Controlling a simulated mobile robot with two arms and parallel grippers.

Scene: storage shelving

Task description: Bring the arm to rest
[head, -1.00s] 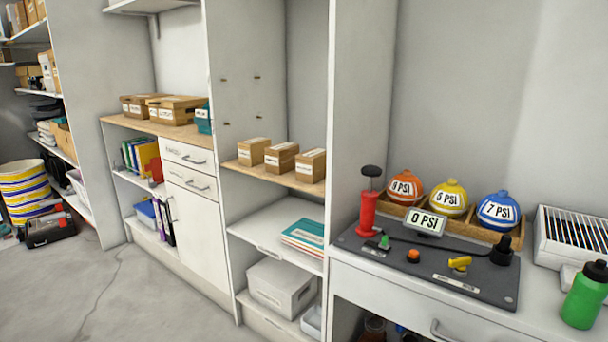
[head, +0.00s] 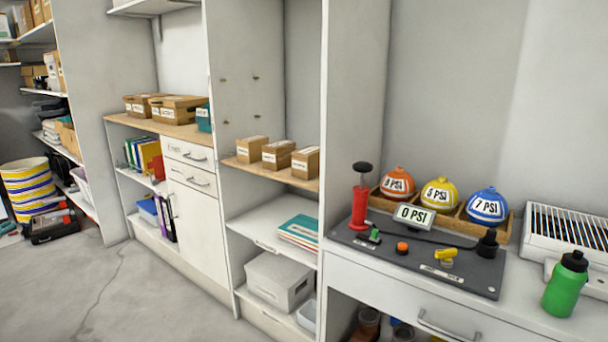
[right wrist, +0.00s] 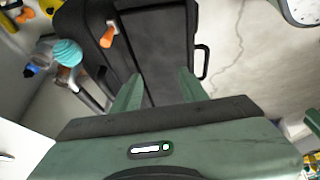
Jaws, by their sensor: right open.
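My right gripper (right wrist: 158,88) shows in the right wrist view with its two green fingers apart and nothing between them. It hangs above a black case (right wrist: 150,45) on or near the floor; whether it touches the case I cannot tell, but a gap seems to lie between them. No arm or gripper of mine shows in the head view.
The grey floor (head: 70,290) is open at the lower left.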

